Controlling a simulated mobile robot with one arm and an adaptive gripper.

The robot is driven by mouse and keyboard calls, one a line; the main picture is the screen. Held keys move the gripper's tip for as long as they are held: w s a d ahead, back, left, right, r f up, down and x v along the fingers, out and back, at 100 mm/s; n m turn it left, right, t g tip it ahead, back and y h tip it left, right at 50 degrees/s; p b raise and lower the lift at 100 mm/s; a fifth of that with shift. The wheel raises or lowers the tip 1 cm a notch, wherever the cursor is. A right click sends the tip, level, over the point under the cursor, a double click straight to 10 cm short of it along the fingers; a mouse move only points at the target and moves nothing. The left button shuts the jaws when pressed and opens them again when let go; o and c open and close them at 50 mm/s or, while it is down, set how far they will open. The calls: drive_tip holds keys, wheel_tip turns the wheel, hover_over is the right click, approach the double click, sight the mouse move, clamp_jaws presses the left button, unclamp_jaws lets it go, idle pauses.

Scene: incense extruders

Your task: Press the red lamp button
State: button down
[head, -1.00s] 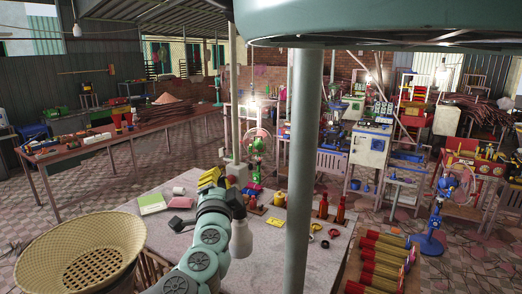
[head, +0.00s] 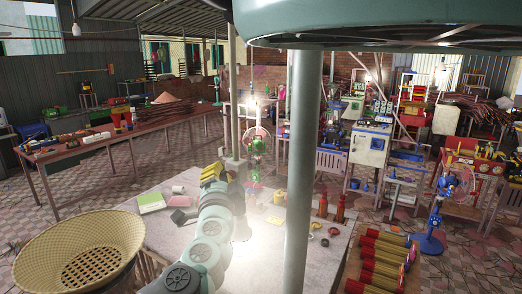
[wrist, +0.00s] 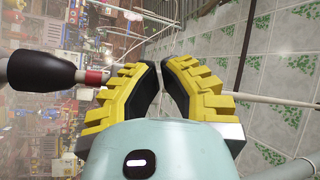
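In the head view my gripper (head: 214,172) is above the table's far side, and the button cannot be made out.
The near table (head: 270,268) holds a green-white book (head: 151,202), a pink roll (head: 178,190) and red bottles (head: 340,208). A grey post (head: 302,150) rises in front of it. A woven basket (head: 45,255) is at the left. Red-yellow rolls (head: 385,255) lie at the right.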

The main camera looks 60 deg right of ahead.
drive_tip(key=shift+w+a, duration=0.1)
drive_tip(key=shift+a, duration=0.35)
idle(0.4)
drive_tip(key=a, duration=0.6)
drive_tip(key=shift+s+b, duration=0.3)
